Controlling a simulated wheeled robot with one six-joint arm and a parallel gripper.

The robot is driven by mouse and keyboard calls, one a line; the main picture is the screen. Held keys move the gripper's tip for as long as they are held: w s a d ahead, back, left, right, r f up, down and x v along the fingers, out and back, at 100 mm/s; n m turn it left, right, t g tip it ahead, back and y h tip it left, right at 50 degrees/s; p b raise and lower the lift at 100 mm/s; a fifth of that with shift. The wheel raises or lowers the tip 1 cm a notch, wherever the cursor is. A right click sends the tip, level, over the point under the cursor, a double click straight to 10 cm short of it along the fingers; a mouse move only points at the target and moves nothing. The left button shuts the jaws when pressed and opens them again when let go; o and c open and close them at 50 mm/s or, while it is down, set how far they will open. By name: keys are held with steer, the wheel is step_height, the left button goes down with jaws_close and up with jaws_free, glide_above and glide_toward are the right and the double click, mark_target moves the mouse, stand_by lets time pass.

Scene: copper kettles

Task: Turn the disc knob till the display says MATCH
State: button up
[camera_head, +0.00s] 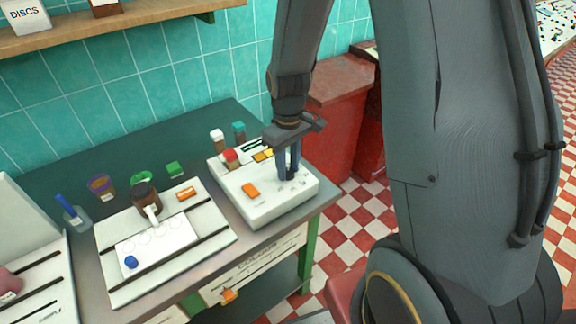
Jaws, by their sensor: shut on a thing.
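A white device box (265,207) stands at the right end of the dark counter. Its top carries an orange block (250,190), a red part (231,156) and yellow parts (262,155). My gripper (289,174) points down over the right side of the box, its fingers at the top face. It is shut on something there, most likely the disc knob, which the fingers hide. I cannot make out a display or any reading on it.
A white tray (205,240) with a brown jar (145,196) and a blue knob (131,262) lies left of the box. A shelf (120,22) hangs above. A red cabinet (338,115) stands behind right.

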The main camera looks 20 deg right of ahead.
mark_target(288, 171)
steer(key=shift+w, duration=0.1)
stand_by(0.4)
steer(key=o, duration=1.1)
steer(key=shift+r, duration=0.15)
steer(key=shift+r+b, duration=0.95)
steer(key=shift+r, duration=2.85)
steer(key=s+f+m+b, duration=0.1)
steer(key=s, duration=0.2)
steer(key=s+f+m+t+b, duration=0.1)
steer(key=s+m, duration=0.1)
steer(key=s, duration=0.1)
steer(key=s+f+m+b, duration=0.1)
steer(key=s+f, duration=0.1)
steer(key=s, duration=0.1)
steer(key=shift+s+d+m+b, duration=0.3)
steer(key=shift+s+m+b, duration=0.05)
steer(key=shift+m, duration=0.05)
steer(key=shift+c, duration=0.6)
